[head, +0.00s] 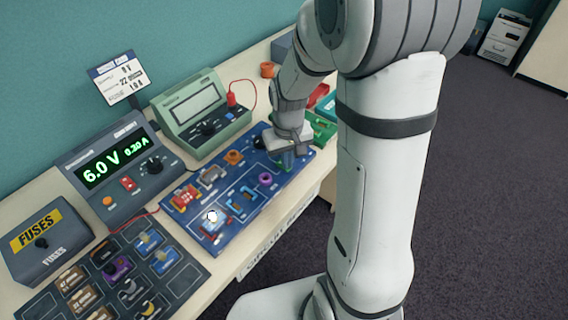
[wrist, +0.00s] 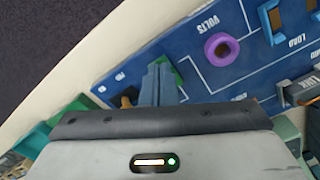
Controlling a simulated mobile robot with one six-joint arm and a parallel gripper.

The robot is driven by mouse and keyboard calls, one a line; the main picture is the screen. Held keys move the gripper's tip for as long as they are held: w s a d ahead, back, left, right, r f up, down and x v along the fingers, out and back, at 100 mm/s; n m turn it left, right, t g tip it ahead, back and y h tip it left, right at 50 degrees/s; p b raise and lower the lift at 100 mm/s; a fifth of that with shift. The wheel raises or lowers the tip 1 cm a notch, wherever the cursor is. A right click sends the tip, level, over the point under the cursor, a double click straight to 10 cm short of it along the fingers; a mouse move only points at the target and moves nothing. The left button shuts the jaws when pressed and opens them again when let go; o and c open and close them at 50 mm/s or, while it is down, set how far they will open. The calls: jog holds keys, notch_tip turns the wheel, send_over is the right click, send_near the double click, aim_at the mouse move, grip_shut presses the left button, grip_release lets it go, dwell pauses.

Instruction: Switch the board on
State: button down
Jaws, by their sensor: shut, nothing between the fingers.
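The blue circuit board (head: 283,179) lies on the table, with white printed lines and several coloured parts. My gripper (head: 287,160) is shut and empty, pointing down over the board's far right end. In the wrist view my fingers (wrist: 159,86) are together beside a green part (wrist: 178,73), which they partly hide; I cannot tell whether they touch it. A small orange-brown part (wrist: 127,101) shows just left of the fingers. A purple ring (wrist: 221,49) sits by the word VOLTS. A bulb (head: 211,216) near the board's front looks bright white. A red part (head: 185,197) is at the left edge.
The power supply (head: 150,187) reads 6.0 V and 0.20 A. A green meter (head: 190,97) stands behind the board. A FUSES box (head: 45,262) and a dark parts tray (head: 185,283) are at the left. Green bins (head: 322,130) stand close right of my gripper.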

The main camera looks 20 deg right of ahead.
jog(key=shift+r, duration=0.1)
jog(key=shift+r+p, duration=2.7)
jog(key=shift+r, duration=0.7)
jog(key=s+r+m+t, duration=0.1)
jog(key=s+r+t, duration=0.2)
jog(key=s+r, duration=1)
jog(key=shift+s+d, duration=0.15)
jog(key=shift+s, duration=0.55)
jog(key=shift+r, duration=0.1)
